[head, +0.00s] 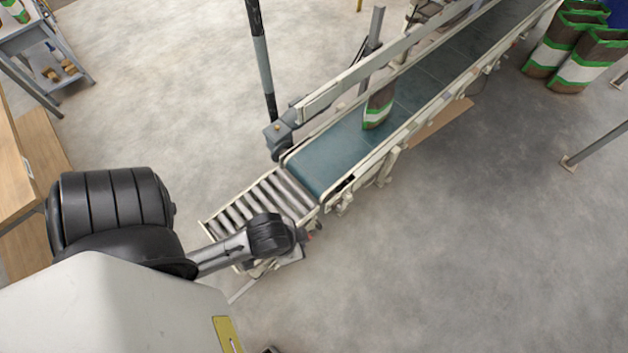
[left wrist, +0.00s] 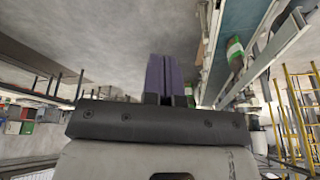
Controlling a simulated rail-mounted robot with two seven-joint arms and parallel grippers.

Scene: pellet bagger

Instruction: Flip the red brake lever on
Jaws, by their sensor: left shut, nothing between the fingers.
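In the head view my left arm reaches over the near end of the conveyor (head: 335,160), and its dark wrist covers part of the roller section (head: 245,212). A small red bit (head: 308,238) shows just right of the wrist, at the conveyor's end; it may be the brake lever, but its position cannot be read. In the left wrist view my left gripper (left wrist: 166,58) has its purple fingers together with nothing between them. No red lever can be made out there. The conveyor frame runs along the right of that view, apart from the fingers. My right gripper is out of view.
A brown, green and white bag (head: 378,107) stands on the blue belt. More bags (head: 590,58) stand at the far right. A dark post (head: 262,62) rises beside the conveyor. A wooden table (head: 12,165) is at the left.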

